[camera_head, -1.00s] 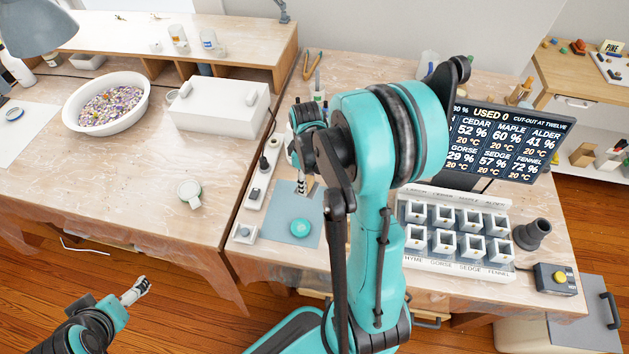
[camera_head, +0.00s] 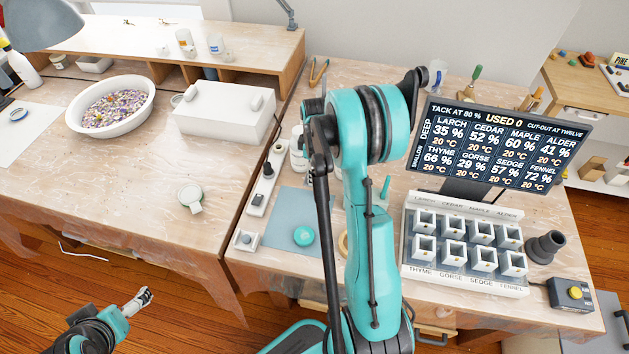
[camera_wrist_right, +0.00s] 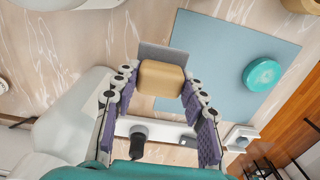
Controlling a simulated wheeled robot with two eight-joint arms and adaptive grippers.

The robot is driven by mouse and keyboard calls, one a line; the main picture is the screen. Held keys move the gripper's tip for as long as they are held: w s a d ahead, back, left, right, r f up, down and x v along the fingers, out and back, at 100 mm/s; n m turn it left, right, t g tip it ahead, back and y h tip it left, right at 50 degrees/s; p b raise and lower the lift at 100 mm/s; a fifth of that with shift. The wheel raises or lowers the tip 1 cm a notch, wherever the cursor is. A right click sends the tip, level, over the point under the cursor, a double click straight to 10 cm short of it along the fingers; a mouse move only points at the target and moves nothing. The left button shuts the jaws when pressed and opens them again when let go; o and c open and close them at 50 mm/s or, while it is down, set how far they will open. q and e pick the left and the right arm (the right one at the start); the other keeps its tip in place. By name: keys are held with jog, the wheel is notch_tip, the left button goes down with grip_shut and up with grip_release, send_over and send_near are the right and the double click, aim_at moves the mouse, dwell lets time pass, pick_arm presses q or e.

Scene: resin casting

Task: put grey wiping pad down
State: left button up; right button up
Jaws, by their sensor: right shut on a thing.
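In the right wrist view, my right gripper (camera_wrist_right: 160,82) is shut on a tan block (camera_wrist_right: 161,78) with a flat grey plate (camera_wrist_right: 164,54) at its far side. This appears to be the grey wiping pad. It overlaps the left edge of the blue mat (camera_wrist_right: 225,45) in that view; its height above the table cannot be told.
A teal disc (camera_head: 303,236) lies on the mat. A white strip (camera_head: 264,185) with dark plugs runs beside it. The cup rack (camera_head: 467,275), display (camera_head: 497,140) and dark funnel-like cup (camera_head: 545,246) stand right. A white bowl (camera_head: 110,107) and white box (camera_head: 224,110) are left.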

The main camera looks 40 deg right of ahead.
notch_tip(320, 180, down, 4)
jog(key=shift+r+b, duration=0.1)
jog(key=shift+b, duration=0.7)
jog(key=shift+r, duration=0.1)
jog(key=shift+f+b, duration=0.4)
jog(key=shift+f, duration=0.15)
jog(key=o, duration=1.2)
jog(key=shift+r, duration=0.1)
